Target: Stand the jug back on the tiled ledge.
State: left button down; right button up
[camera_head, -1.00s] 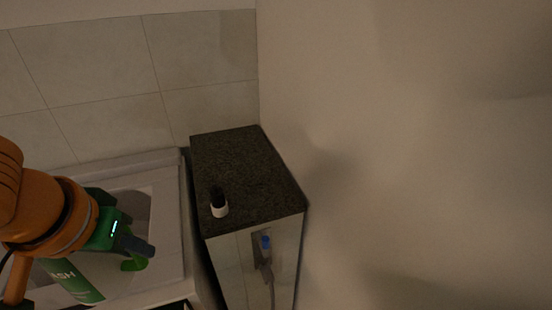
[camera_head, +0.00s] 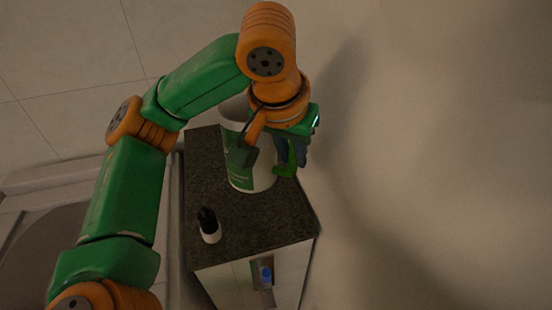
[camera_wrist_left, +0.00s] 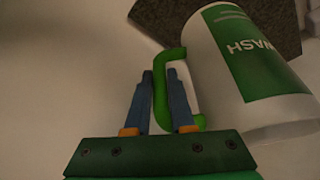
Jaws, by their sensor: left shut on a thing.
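The jug (camera_head: 246,178) is white with a green label and a green handle. In the head view it is at the back of the dark-topped tiled ledge (camera_head: 270,220), looking roughly upright. I cannot tell whether its base touches the top. My left gripper (camera_head: 287,160) is shut on the jug's handle, on the right side of the jug. In the left wrist view the fingers (camera_wrist_left: 160,95) close around the handle, and the jug body (camera_wrist_left: 262,65) is beside them on the right. The wrist partly hides the jug in the head view. My right gripper is not in view.
A small white bottle with a black cap (camera_head: 210,226) stands on the ledge's left front part. A wall rises close on the right. A pale basin (camera_head: 40,240) is at the left.

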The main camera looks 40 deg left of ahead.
pick_arm(q)
jog(key=w+a+f+p, duration=0.1)
jog(key=w+a+f, duration=0.1)
jog(key=w+f, duration=0.1)
jog(key=w+a+f+p, duration=0.1)
jog(key=w+a+f, duration=0.1)
jog(key=f, duration=0.3)
jog(key=w+a+f+p, duration=0.2)
jog(key=w+f, duration=0.2)
jog(key=w, duration=0.1)
jog(key=shift+a, duration=0.25)
jog(key=shift+f, duration=0.1)
jog(key=c, duration=0.8)
grip_release()
jog(key=shift+s+d, duration=0.1)
jog(key=shift+o, duration=0.2)
jog(key=b+v, duration=0.1)
jog(key=v, duration=1.1)
